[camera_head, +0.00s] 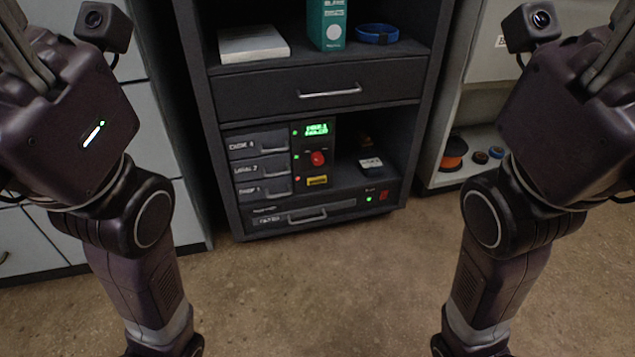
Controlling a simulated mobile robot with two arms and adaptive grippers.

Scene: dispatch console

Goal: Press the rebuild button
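A red round button (318,158) sits on a dark control panel in the lower bay of the cabinet. A lit green display (317,129) is above it and a yellow label (317,181) below it. The label's words are too small to read, so I cannot tell whether this is the rebuild button. My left gripper (22,48) and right gripper (607,60) show only in part at the upper corners. Their fingertips are outside the picture. Both are well apart from the panel, and nothing covers the button.
Labelled drive drawers (259,168) are left of the panel. A lower unit (335,211) has a green light and a red mark. A closed drawer (330,92) is above the bay. A white shelf unit (455,178) with spools stands right. The floor in front is clear.

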